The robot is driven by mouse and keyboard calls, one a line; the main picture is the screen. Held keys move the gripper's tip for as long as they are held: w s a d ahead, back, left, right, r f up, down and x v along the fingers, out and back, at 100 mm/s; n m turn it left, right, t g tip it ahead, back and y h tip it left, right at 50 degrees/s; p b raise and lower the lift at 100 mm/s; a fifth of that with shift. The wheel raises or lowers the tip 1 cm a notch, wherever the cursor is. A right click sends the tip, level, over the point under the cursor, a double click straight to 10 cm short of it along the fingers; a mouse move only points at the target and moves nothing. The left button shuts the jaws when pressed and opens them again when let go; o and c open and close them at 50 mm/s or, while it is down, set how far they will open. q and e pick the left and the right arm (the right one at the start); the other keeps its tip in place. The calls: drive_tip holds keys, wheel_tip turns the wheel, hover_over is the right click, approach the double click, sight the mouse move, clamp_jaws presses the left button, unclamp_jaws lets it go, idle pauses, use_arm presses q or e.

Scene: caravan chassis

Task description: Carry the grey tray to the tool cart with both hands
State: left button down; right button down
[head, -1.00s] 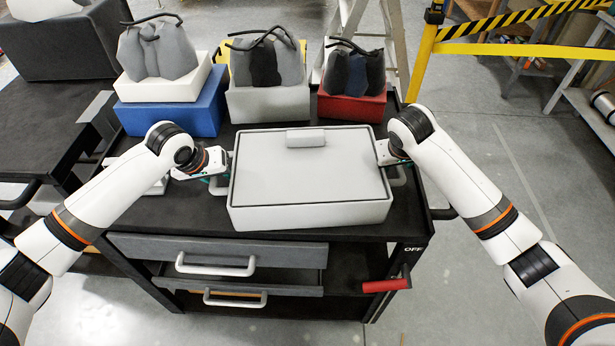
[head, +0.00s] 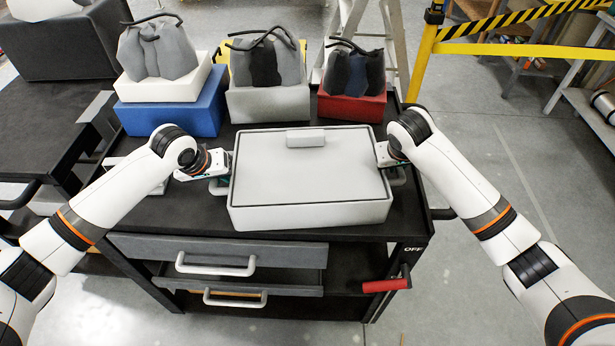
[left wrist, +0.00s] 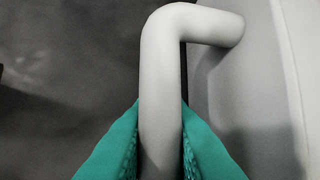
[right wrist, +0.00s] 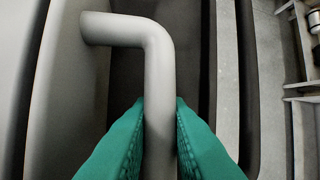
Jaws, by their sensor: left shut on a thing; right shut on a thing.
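The grey tray (head: 310,215), a light grey lidded box with a small block handle on its lid, sits on or just over the black top of the tool cart (head: 170,218). I cannot tell whether it touches the top. My left gripper (head: 216,172) is at the tray's left side. In the left wrist view its teal fingers (left wrist: 160,150) are shut on the tray's left bar handle (left wrist: 162,80). My right gripper (head: 392,165) is at the tray's right side. In the right wrist view its teal fingers (right wrist: 160,145) are shut on the right bar handle (right wrist: 158,75).
Behind the tray stand a blue box (head: 185,115), a grey box (head: 268,103) and a red box (head: 352,106), with grey bags on top. Two drawers with handles (head: 215,266) and a red lever (head: 386,285) are on the cart's front. A yellow barrier (head: 422,55) stands at the back right.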

use_arm(q)
drive_tip(key=shift+w+r, duration=0.1)
drive_tip(key=shift+r, duration=0.1)
use_arm(e)
drive_tip(key=shift+w+r, duration=0.1)
drive_tip(key=shift+r, duration=0.05)
